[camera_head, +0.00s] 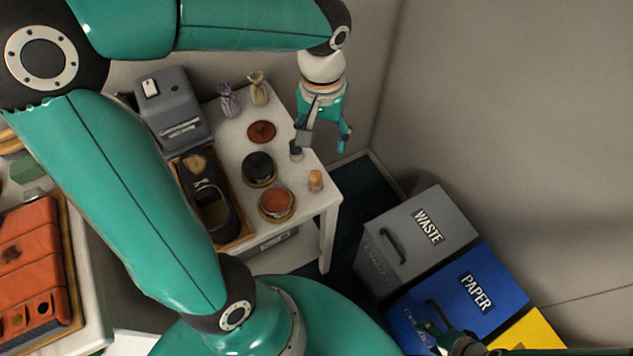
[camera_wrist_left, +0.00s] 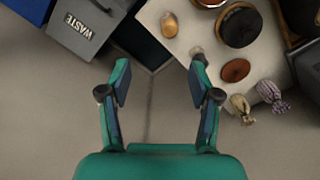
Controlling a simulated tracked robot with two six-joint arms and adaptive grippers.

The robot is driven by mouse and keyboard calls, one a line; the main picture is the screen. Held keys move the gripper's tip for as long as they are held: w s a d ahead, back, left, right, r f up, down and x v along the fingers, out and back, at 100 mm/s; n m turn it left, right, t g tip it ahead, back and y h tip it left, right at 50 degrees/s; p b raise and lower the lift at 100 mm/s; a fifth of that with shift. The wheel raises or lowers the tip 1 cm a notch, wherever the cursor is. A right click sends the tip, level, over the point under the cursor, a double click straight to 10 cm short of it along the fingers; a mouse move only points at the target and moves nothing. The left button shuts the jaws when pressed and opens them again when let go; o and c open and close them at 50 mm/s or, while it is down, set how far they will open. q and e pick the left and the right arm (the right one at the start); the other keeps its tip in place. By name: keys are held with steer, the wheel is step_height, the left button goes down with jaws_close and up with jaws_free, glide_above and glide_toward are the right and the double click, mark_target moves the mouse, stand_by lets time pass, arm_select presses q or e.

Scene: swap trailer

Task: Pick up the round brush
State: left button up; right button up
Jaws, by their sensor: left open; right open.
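Several round items stand on the white table (camera_head: 228,110): a black-topped one with a wooden rim (camera_head: 259,169), an orange-brown-topped one (camera_head: 277,204) and a flat brown disc (camera_head: 262,131). I cannot tell for sure which is the round brush. The black-topped one also shows in the left wrist view (camera_wrist_left: 240,26), near the top. My left gripper (camera_head: 323,138) is open and empty, above the table's right edge, to the right of these items; its fingers (camera_wrist_left: 161,72) are spread in the wrist view. My right gripper (camera_head: 432,335) is low by the bins, partly cut off.
A small bottle (camera_head: 315,180) stands near the table's right edge, and a small grey piece (camera_head: 296,152) is close to my left finger. A shoe (camera_head: 207,195) lies in a wooden tray. Two small sacks (camera_head: 258,88) and a grey machine (camera_head: 172,110) stand behind. Bins (camera_head: 425,235) stand right.

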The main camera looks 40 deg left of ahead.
arm_select(q)
steer(key=b, duration=0.2)
glide_toward(315, 174)
steer(key=f, duration=0.6)
steer(key=shift+d+f, duration=0.1)
steer(key=shift+d, duration=0.3)
steer(key=shift+a+f, duration=0.2)
steer(key=shift+f, duration=2.5)
steer(key=c, duration=1.1)
steer(key=shift+c, duration=0.2)
steer(key=shift+r, duration=0.1)
steer(key=shift+r+p, duration=0.3)
steer(key=shift+r, duration=0.45)
step_height(315, 174, up, 18)
steer(key=p, duration=0.2)
steer(key=shift+r, duration=0.2)
